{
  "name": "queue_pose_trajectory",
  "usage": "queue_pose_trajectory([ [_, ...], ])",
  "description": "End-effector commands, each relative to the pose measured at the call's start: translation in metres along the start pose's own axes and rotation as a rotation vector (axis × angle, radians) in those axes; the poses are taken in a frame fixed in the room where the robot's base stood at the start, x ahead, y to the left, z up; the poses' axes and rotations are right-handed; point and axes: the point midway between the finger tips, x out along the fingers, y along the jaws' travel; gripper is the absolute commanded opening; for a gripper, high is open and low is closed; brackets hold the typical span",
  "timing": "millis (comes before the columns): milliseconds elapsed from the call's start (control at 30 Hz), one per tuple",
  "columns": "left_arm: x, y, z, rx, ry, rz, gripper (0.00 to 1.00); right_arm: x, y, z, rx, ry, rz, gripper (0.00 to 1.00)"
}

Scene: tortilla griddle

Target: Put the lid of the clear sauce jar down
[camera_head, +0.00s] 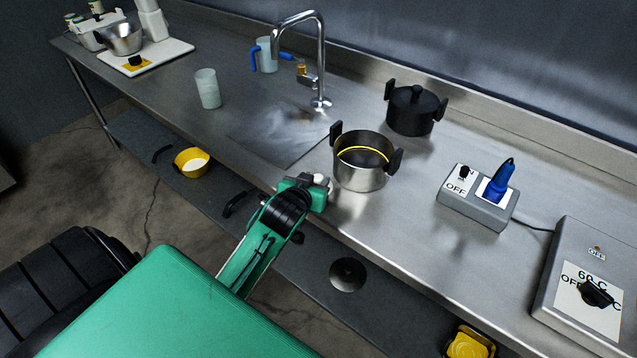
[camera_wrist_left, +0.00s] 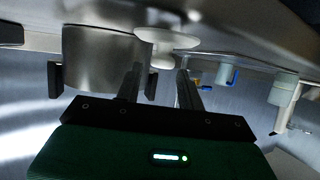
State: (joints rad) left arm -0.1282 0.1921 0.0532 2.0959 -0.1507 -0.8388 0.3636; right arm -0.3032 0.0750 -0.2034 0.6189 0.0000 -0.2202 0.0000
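A pale round lid with a small knob (camera_wrist_left: 162,61) shows in the left wrist view, close to the fingertips of my left gripper (camera_wrist_left: 160,72). The fingers stand apart, with the knob between them and gaps seen on both sides. In the head view my left gripper (camera_head: 318,190) is low over the counter's front edge, left of the steel pot; the white lid (camera_head: 321,181) is partly hidden at its tip. Whether the lid rests fully on the counter is unclear. A clear, open-topped jar (camera_head: 207,89) stands upright on the counter, left of the sink. My right gripper is not in view.
A steel pot (camera_head: 360,176) with black handles stands just right of my left gripper. A black lidded pot (camera_head: 411,111), a faucet (camera_head: 320,62) and a blue-handled pitcher (camera_head: 267,56) stand behind. A grey switch box (camera_head: 475,211) is further right.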

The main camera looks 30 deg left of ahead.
Motion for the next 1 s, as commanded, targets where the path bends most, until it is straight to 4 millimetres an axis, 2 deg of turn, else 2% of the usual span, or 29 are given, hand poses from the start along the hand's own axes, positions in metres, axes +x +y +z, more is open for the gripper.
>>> queue_pose_trajectory([
  [167, 0.01, 0.0, 0.0, 0.001, 0.0, 0.0, 0.39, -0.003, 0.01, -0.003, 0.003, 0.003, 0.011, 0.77],
  [500, 0.05, -0.001, 0.006, 0.0, 0.0, 0.0, 0.39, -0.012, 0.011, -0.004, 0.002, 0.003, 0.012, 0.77],
  [833, 0.056, -0.001, 0.007, 0.0, 0.0, 0.0, 0.39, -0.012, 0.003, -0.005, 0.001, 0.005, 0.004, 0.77],
  [1000, 0.056, -0.001, 0.007, 0.0, 0.0, 0.0, 0.06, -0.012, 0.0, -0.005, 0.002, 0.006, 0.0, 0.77],
])
